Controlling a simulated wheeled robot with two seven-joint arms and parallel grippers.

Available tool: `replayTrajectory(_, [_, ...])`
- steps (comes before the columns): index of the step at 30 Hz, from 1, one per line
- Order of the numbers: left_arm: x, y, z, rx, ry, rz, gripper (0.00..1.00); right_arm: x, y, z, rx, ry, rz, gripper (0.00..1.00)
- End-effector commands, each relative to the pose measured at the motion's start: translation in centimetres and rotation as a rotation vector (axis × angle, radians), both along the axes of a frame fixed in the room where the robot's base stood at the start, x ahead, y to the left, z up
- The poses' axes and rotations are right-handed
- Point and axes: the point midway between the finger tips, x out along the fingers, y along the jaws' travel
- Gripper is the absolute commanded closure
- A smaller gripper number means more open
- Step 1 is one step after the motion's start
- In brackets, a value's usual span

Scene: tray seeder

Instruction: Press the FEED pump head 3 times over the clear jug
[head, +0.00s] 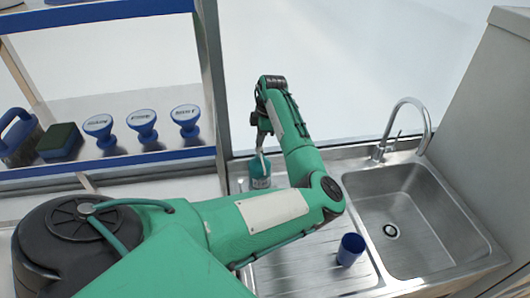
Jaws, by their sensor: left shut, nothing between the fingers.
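A small teal bottle (260,180) stands at the back left corner of the steel drainboard. Its label is too small to read, so I cannot tell whether it is the FEED pump. My left gripper (260,148) points down right above the bottle, shut with nothing held. The bottle's top is partly hidden there, and I cannot tell whether the fingers touch it. The clear jug is not visible; my left arm covers part of the drainboard. My right gripper is not in view.
A blue cup (350,250) stands on the drainboard (310,268). A sink (420,215) with a tall faucet (408,104) lies to the right. A shelf at the left holds several blue-handled stamps (142,120), a sponge (59,141) and a dark blue-handled container (18,140).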

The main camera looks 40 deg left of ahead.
Motion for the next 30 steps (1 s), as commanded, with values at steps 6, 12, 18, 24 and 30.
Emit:
replayTrajectory(6, [0.0, 0.0, -0.9, 0.000, 0.000, 0.000, 1.00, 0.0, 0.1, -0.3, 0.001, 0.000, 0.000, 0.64])
replayTrajectory(12, [0.0, 0.0, -1.6, -0.001, 0.001, -0.001, 1.00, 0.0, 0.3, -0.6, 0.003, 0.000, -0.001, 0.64])
replayTrajectory(18, [-0.1, 0.0, -2.4, -0.001, 0.002, -0.001, 1.00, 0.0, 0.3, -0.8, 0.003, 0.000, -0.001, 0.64])
replayTrajectory(24, [-0.1, 0.0, -2.4, -0.003, 0.003, 0.000, 1.00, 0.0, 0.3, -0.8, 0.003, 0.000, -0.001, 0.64])
replayTrajectory(30, [-0.1, -0.1, -1.8, -0.003, 0.004, 0.000, 1.00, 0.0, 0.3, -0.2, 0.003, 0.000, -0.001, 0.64])
